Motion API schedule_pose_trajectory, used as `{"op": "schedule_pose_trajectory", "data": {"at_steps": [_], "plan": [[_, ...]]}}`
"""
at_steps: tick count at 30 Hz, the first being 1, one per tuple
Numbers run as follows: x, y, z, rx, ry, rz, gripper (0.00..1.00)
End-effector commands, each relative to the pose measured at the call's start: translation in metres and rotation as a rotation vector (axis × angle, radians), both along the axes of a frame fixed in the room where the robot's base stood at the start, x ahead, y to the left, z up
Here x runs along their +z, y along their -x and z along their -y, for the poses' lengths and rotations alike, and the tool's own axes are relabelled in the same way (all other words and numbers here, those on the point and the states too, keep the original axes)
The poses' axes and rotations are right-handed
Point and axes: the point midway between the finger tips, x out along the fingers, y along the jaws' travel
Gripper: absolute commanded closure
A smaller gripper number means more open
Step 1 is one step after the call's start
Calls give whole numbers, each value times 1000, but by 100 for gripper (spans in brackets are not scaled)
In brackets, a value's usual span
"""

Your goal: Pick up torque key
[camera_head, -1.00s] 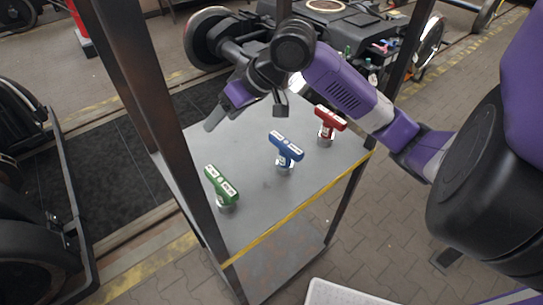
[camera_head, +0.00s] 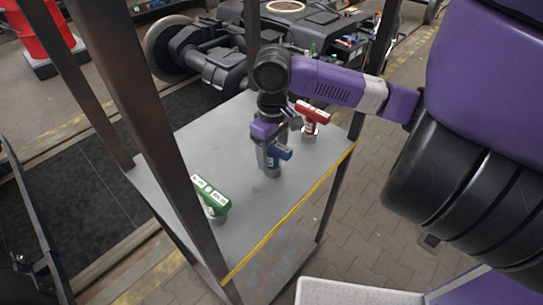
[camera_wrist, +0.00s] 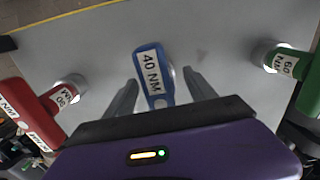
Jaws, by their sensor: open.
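Three T-handled torque keys stand upright on a grey shelf (camera_head: 240,200). The blue key (camera_head: 281,153) is in the middle, labelled 40 NM in the wrist view (camera_wrist: 153,78). The red key (camera_head: 312,114) stands further back to the right. The green key (camera_head: 210,196), labelled 60 NM in the wrist view (camera_wrist: 287,64), stands at the front left. My gripper (camera_wrist: 162,88) is open above the shelf, its two fingers on either side of the blue key's handle. Gaps show between the fingers and the handle. In the head view my gripper partly hides the blue key.
Dark metal posts (camera_head: 165,140) frame the shelf. A yellow-striped edge (camera_head: 290,215) runs along its front. A tram bogie (camera_head: 290,40) stands behind. A white tray (camera_head: 350,292) is at the bottom. The shelf between the blue and green keys is clear.

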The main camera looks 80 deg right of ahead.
Motion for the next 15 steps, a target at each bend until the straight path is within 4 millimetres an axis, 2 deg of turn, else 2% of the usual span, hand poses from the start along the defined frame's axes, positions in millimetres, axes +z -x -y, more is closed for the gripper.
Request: {"op": "schedule_pose_trajectory", "data": {"at_steps": [6, 15], "plan": [[-26, 0, 0, -1, 0, -1, 35], [-31, -1, 0, 0, 1, 0, 37]]}}
